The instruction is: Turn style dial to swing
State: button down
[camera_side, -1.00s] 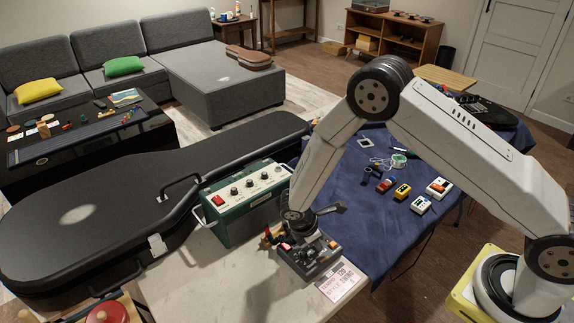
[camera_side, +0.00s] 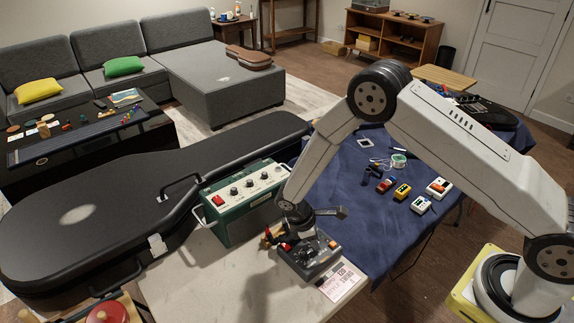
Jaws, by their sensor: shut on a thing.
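A small dark box with knobs (camera_side: 318,267) sits on the pale tabletop near its right end. A small orange part shows on its top right. My gripper (camera_side: 289,247) is down at the box's upper left, shut on a small red piece that I take for the style dial. The wrist covers much of this spot, so the dial's marking and its pointed setting are hidden. A printed card (camera_side: 342,282) lies against the box's front right; its words are too small to read surely.
A green amplifier-like unit (camera_side: 243,203) with knobs and a red switch stands just left of the box. A black guitar case (camera_side: 110,215) lies behind it. The blue cloth (camera_side: 360,215) at right carries several small pedals (camera_side: 402,191).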

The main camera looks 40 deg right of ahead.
jog(key=shift+m, duration=0.7)
jog(key=c, duration=0.5)
grip_release()
jog(key=shift+c, duration=0.2)
jog(key=shift+r, duration=0.1)
jog(key=v, duration=0.7)
jog(key=shift+w+r, duration=0.25)
jog(key=shift+r, duration=0.1)
